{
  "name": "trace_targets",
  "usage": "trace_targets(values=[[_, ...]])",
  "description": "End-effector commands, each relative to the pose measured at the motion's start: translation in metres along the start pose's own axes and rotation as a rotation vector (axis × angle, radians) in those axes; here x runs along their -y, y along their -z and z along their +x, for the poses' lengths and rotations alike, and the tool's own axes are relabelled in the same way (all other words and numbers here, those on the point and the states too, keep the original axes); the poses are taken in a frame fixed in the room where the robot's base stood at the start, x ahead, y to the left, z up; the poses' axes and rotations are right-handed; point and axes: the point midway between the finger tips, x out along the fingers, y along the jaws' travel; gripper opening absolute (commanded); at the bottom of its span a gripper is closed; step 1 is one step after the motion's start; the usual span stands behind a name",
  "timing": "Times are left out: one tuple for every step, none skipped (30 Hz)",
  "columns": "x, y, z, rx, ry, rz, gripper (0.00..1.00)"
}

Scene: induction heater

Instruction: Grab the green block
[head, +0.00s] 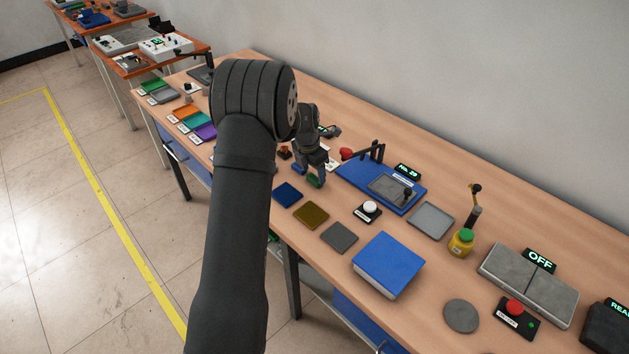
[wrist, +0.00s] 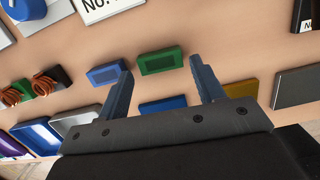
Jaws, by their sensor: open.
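The green block (wrist: 161,60) lies on the wooden table, seen in the wrist view between and just beyond the tips of my gripper (wrist: 160,67). The jaws are open and empty, with one blue-grey finger on each side of the block. In the head view my gripper (head: 312,174) points down at the table, and part of the green block (head: 315,182) shows at its fingertips. I cannot tell how high the fingertips are above the table.
A blue block (wrist: 104,74) lies close left of the green one, by the left finger. Copper coils (wrist: 46,80) lie farther left. Blue (head: 287,194), olive (head: 311,215) and grey (head: 339,238) plates line the front edge. A blue-based device (head: 350,175) with a red-knobbed lever stands right.

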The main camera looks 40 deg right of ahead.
Motion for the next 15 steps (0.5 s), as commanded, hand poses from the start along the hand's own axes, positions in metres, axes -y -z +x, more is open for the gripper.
trace_targets(values=[[0.000, 0.000, 0.010, -0.002, 0.002, 0.000, 0.62], [0.000, 0.000, 0.014, -0.001, 0.002, 0.000, 0.62], [0.000, 0.000, 0.019, 0.000, 0.002, 0.001, 0.62], [0.000, -0.001, 0.021, 0.001, 0.001, 0.001, 0.62], [0.000, -0.001, 0.023, 0.002, 0.000, 0.001, 0.62], [0.000, -0.001, 0.025, 0.002, 0.000, 0.001, 0.62], [0.000, -0.001, 0.025, 0.003, 0.000, 0.001, 0.62], [0.000, -0.001, 0.025, 0.003, 0.000, 0.001, 0.62], [0.000, -0.001, 0.024, 0.003, 0.000, 0.001, 0.62], [0.000, -0.001, 0.024, 0.003, 0.000, 0.001, 0.62], [0.000, -0.001, 0.024, 0.003, 0.000, 0.001, 0.62], [0.000, -0.001, 0.024, 0.003, 0.000, 0.001, 0.56], [0.000, -0.001, 0.024, 0.002, 0.000, 0.001, 0.50], [0.000, -0.001, 0.024, 0.002, 0.000, 0.001, 0.44], [0.000, -0.001, 0.024, 0.002, 0.000, 0.001, 0.36]])
